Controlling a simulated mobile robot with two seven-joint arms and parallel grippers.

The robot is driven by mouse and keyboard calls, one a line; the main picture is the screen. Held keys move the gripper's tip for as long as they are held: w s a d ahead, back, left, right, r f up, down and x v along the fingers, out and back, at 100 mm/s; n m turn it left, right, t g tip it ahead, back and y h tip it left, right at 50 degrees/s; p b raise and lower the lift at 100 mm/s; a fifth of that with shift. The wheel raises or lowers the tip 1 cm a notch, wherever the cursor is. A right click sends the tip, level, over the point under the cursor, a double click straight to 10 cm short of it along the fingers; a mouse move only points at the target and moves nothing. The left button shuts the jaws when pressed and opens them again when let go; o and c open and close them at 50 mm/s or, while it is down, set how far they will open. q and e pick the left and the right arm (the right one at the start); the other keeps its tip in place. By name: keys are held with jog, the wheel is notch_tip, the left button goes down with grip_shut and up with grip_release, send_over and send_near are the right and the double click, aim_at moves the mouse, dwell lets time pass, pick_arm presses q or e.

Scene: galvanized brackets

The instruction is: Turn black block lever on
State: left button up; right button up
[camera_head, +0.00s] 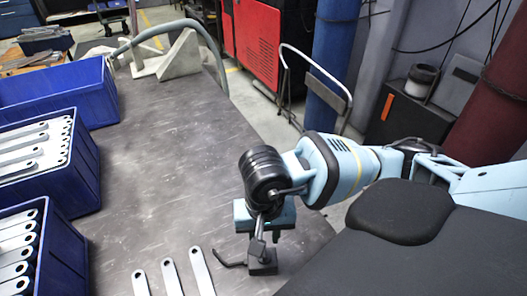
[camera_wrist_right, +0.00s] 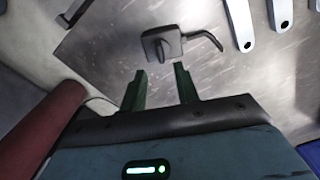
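The black block lever (camera_head: 263,264) stands on the dark tabletop near its right edge. Its thin bent handle (camera_head: 230,263) points left in the head view. In the right wrist view the block (camera_wrist_right: 160,42) lies just beyond the fingertips, and its bent handle (camera_wrist_right: 206,38) reaches to the right. My right gripper (camera_wrist_right: 161,73) is open and empty, with its two green fingers apart and pointing at the block. In the head view the right gripper (camera_head: 264,217) is over the block and partly hides it. My left gripper is not in view.
Several flat metal brackets (camera_head: 172,277) lie left of the block lever. Blue bins (camera_head: 88,165) with more brackets line the table's left side. The middle of the table (camera_head: 165,165) is clear. A grey angled piece and a hose (camera_head: 180,55) are at the far end.

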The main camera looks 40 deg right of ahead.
aim_at(264, 255)
notch_tip(264, 255, down, 7)
jog(key=shift+r, duration=0.15)
dwell(0.4)
grip_shut()
